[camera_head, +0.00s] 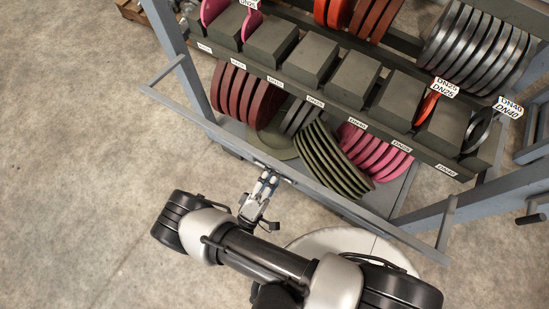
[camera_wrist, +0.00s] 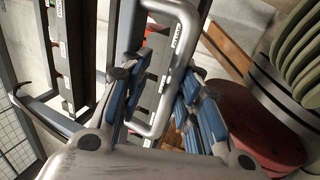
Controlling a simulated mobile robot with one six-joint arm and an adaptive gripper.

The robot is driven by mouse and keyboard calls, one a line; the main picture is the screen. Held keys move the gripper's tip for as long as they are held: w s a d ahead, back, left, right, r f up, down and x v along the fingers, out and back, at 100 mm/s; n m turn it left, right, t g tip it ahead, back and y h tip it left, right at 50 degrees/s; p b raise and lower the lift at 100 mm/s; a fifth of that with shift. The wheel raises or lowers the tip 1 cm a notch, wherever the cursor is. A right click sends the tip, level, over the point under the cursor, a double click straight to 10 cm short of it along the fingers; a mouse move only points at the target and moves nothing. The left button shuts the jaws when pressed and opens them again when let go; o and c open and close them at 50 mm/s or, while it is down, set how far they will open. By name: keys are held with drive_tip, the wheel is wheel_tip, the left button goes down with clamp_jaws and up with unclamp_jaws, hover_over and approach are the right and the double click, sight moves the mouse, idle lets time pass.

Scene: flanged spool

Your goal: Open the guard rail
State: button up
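The guard rail (camera_head: 405,237) is a long grey bar running across the front of the rack's lower level, with arms at both ends reaching back to the frame. My gripper (camera_head: 262,187) is just in front of the rail, near its middle. In the wrist view a bent silver-grey tube (camera_wrist: 182,62), shaped like a handle, passes between the blue-padded fingers of my gripper (camera_wrist: 162,80). The fingers are spread, with visible gaps to the tube. Whether either finger touches it I cannot tell. The tube's attachment to the rail is hidden.
The rack holds dark red discs (camera_head: 239,95), green discs (camera_head: 325,160) and pink discs (camera_head: 372,153) behind the rail. A labelled beam with grey blocks (camera_head: 312,60) lies above them. Open concrete floor (camera_head: 80,170) lies to the left.

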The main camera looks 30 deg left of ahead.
idle(0.3)
drive_tip(key=v, duration=1.2)
